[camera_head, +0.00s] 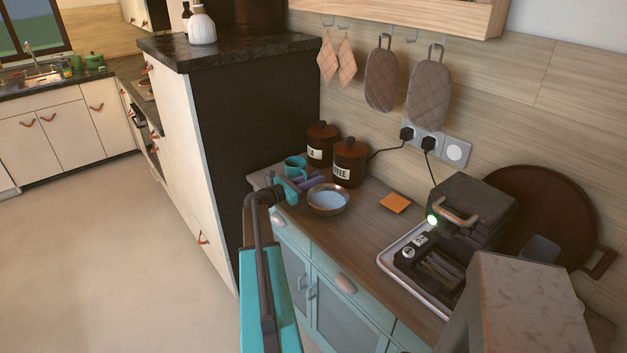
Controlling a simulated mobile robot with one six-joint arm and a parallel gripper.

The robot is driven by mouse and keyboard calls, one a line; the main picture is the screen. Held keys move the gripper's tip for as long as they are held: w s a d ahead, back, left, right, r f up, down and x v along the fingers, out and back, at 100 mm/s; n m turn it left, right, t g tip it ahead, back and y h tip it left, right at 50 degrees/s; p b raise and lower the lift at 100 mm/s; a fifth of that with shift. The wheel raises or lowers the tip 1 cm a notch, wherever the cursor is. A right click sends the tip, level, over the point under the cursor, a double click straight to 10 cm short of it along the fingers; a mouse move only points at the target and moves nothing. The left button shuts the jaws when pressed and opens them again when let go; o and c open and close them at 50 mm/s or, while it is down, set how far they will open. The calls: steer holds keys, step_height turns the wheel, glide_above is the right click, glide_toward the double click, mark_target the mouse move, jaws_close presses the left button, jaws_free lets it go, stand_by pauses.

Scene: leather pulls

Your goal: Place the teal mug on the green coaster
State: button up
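The teal mug (295,166) stands at the far left end of the wooden counter, near the dark cabinet side. My gripper (297,186) is just in front of the mug, low over the counter. It overlaps the mug's lower part in the picture, and I cannot tell if they touch. The fingers are too small and overlapped to show whether they are open or shut. No green coaster is visible. An orange square (395,203), like a coaster, lies flat on the middle of the counter.
A bowl (328,200) sits right of my gripper. Dark canisters (350,163) stand behind it. A tall dark-sided cabinet (250,120) rises on the left. A sandwich-press-like appliance (470,215) and a tray (395,258) fill the right. Counter around the orange square is clear.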

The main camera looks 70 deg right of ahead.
steer(key=shift+w+a+b, duration=0.3)
steer(key=shift+a+b, duration=0.05)
steer(key=shift+a, duration=0.15)
steer(key=b+v, duration=0.3)
steer(key=v, duration=0.6)
steer(key=shift+w+a, duration=0.2)
steer(key=shift+a, duration=0.05)
steer(key=shift+w+a+r, duration=0.1)
steer(key=shift+w+a, duration=0.25)
steer(key=shift+a, duration=0.15)
